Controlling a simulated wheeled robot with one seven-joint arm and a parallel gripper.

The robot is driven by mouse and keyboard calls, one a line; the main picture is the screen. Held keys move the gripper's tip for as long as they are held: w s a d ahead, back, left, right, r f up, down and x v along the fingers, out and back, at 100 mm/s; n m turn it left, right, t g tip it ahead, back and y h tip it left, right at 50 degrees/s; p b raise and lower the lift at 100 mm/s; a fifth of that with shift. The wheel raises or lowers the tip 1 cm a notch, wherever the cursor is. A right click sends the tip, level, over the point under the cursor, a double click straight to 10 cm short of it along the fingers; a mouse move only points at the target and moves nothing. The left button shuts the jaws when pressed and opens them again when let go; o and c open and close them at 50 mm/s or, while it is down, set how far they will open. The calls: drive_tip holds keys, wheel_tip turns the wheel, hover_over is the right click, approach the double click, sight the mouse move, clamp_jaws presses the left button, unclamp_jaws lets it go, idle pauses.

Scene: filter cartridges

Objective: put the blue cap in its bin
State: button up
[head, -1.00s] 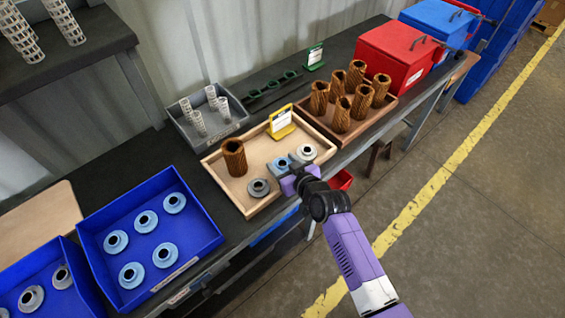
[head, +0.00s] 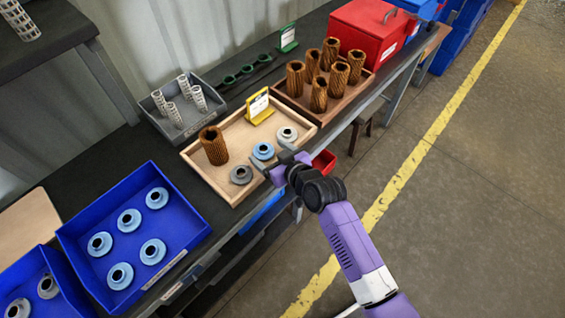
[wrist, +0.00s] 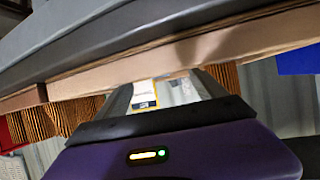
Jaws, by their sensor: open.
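The blue cap (head: 263,151) lies in the light wooden tray (head: 231,194) between a dark grey cap (head: 241,175) and a pale grey cap (head: 287,134). My gripper (head: 273,161) is open and empty at the tray's front edge, just on the near side of the blue cap. In the wrist view my gripper (wrist: 168,90) shows its two fingers apart with no cap between them. The blue bin (head: 204,229) at the lower left holds several similar light blue caps.
A brown pleated filter (head: 214,147) stands in the wooden tray, with a yellow sign (head: 259,108) behind. A grey bin (head: 154,118) and a brown tray (head: 299,113) of filters flank it. Another blue bin (head: 75,273) with grey caps stands lower left.

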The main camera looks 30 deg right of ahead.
drive_tip(key=a+b+v, duration=0.1)
drive_tip(key=v, duration=0.7)
drive_tip(key=shift+d, duration=0.45)
drive_tip(key=shift+s, duration=0.1)
drive_tip(key=s+r+m+h, duration=0.1)
drive_tip(key=s+r, duration=0.2)
drive_tip(key=s, duration=1.1)
drive_tip(key=s+r+t+h, duration=0.1)
drive_tip(key=s+r, duration=0.2)
drive_tip(key=s, duration=1.1)
drive_tip(key=shift+a+m, duration=0.4)
drive_tip(key=shift+a, duration=0.1)
drive_tip(key=shift+t, duration=0.5)
drive_tip(key=s+r, duration=0.1)
drive_tip(key=r, duration=0.1)
drive_tip(key=s+r, duration=0.3)
drive_tip(key=r, duration=0.1)
drive_tip(key=shift+s+a+r, duration=0.1)
drive_tip(key=shift+s, duration=0.3)
drive_tip(key=shift+c, duration=1.3)
